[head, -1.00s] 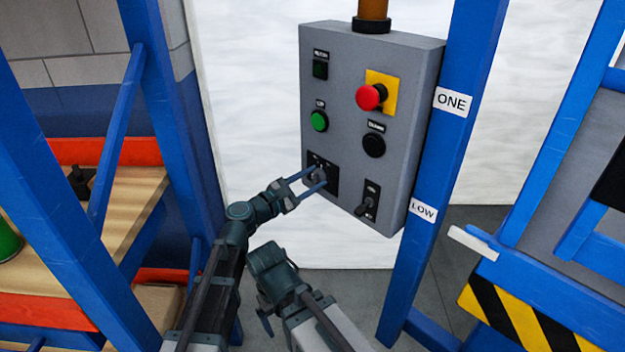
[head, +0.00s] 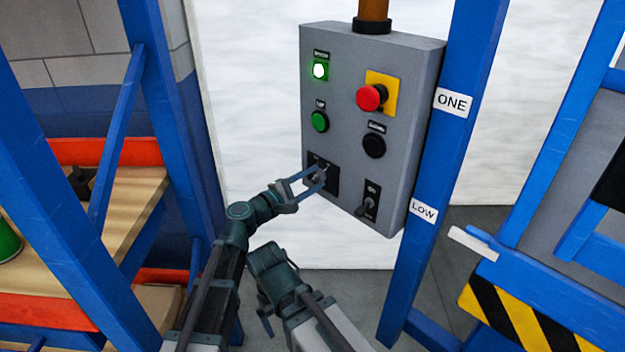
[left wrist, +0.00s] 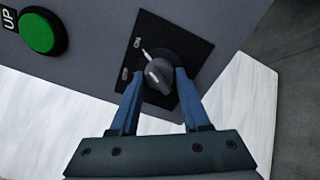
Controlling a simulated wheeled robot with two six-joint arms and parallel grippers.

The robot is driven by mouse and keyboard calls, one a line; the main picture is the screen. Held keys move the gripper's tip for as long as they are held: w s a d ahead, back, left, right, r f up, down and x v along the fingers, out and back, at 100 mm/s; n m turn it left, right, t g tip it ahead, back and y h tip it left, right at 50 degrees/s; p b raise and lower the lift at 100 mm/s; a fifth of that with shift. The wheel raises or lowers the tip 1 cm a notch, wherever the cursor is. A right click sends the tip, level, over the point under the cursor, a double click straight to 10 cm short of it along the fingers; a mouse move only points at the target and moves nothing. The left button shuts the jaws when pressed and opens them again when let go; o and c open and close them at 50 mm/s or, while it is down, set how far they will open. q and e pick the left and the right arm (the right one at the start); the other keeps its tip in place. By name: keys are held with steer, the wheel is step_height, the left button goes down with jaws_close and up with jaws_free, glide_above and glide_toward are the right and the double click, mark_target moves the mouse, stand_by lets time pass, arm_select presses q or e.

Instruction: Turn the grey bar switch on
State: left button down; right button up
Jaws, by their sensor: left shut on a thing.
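The grey bar switch (left wrist: 158,73) is a rotary knob on a black plate (head: 330,181) at the lower left of the grey control panel (head: 340,98). In the left wrist view its white pointer line is turned to the ON label, away from the OFF label. My left gripper (head: 316,178) is shut on the switch, with a blue finger on each side of it, as the left wrist view (left wrist: 158,88) also shows.
A lit lamp (head: 320,71), a green button (head: 319,122), a red mushroom button (head: 371,97), a black button (head: 373,145) and a toggle lever (head: 367,204) share the panel. A blue post (head: 440,160) stands close on its right.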

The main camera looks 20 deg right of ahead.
arm_select(q)
steer(key=shift+c, duration=1.9)
jaws_free()
steer(key=v, duration=1.3)
steer(key=shift+s+a, duration=0.2)
steer(key=shift+a, duration=0.15)
steer(key=x, duration=1.4)
steer(key=shift+s+a, duration=0.1)
steer(key=shift+a, duration=0.05)
